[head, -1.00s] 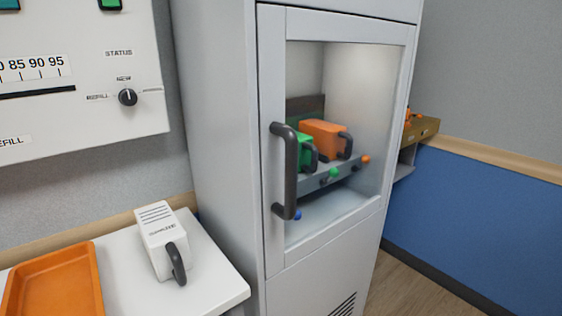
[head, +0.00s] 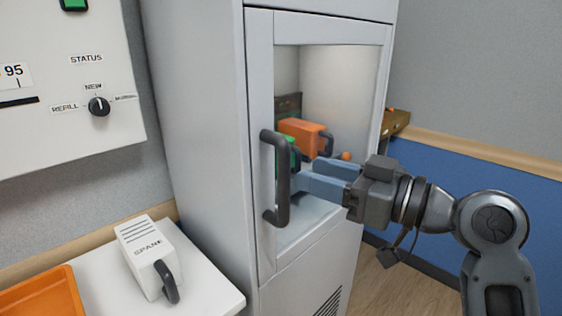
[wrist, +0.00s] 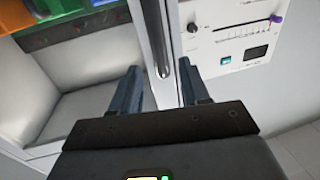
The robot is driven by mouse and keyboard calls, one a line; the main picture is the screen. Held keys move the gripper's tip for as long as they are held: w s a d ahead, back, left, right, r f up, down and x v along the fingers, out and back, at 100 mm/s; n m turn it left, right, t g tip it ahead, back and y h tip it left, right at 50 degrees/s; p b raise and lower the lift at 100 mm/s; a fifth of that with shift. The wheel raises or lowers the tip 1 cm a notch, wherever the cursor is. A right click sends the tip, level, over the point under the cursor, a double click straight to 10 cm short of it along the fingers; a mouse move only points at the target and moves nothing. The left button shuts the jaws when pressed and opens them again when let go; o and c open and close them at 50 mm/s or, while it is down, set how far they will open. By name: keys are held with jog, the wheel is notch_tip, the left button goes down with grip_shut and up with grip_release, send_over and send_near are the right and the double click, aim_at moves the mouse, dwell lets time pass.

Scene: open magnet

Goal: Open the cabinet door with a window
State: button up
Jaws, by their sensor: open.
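The cabinet door with a window (head: 262,245) is closed on the tall grey cabinet. Its dark vertical bar handle (head: 281,180) is at the door's left side. My gripper (head: 306,174) is open in front of the window, its blue-grey fingers pointing left at the handle's middle. In the wrist view the open fingers (wrist: 160,72) straddle a long bar, which looks like the handle (wrist: 155,38), lying between them. I cannot tell whether either finger touches it. An orange block with a handle (head: 302,137) and a partly hidden green one (head: 288,153) stand behind the glass.
A white table (head: 205,285) at lower left holds a white handled block (head: 148,258) and an orange tray (head: 45,296). A control panel with a knob (head: 98,106) hangs above. A wooden shelf (head: 396,122) is right of the cabinet. Floor shows at right.

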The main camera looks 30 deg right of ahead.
jog(key=p+x, duration=0.1)
jog(key=x, duration=0.5)
jog(key=shift+w+a, duration=0.2)
jog(key=shift+w, duration=0.15)
jog(key=shift+c, duration=0.2)
grip_shut()
